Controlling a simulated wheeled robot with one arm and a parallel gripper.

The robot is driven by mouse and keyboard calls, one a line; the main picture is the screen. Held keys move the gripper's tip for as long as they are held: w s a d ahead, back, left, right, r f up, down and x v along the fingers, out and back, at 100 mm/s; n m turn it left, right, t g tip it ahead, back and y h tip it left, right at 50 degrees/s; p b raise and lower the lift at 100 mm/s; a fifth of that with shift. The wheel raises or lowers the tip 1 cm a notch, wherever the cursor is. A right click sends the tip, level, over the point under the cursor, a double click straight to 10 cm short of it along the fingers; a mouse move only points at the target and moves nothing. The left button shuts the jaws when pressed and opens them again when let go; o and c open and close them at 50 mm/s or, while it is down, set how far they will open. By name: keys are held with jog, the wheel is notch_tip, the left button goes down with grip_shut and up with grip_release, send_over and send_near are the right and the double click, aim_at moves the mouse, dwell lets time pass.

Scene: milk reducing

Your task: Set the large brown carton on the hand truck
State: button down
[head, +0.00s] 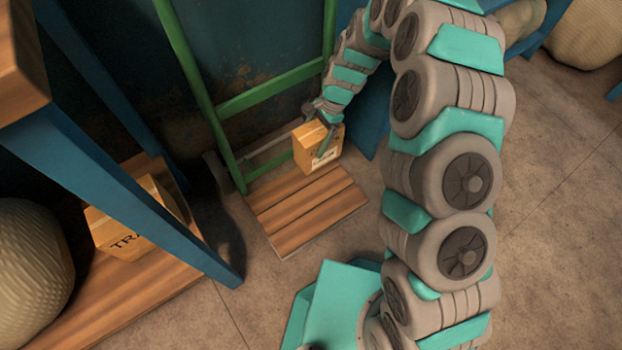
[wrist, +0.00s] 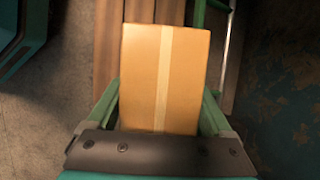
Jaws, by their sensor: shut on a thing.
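The hand truck has a green frame (head: 262,95) and a slatted wooden base (head: 305,213). In the head view the carton is over the back right part of that base. The wooden slats (wrist: 108,40) also show beside and behind the carton in the wrist view. Whether the carton touches the slats I cannot tell.
A blue-legged wooden shelf (head: 130,290) stands at the left. Another carton (head: 128,225) with dark lettering lies on it, beside a woven round object (head: 30,265). Open floor (head: 550,200) lies at the right. The front of the hand truck base is clear.

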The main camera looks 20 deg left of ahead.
notch_tip(320, 180, down, 10)
jog(key=shift+r+b, duration=0.2)
jog(key=shift+b, duration=0.2)
jog(key=shift+f, duration=0.1)
grip_release()
jog(key=v, duration=1.2)
jog(key=shift+p, duration=0.45)
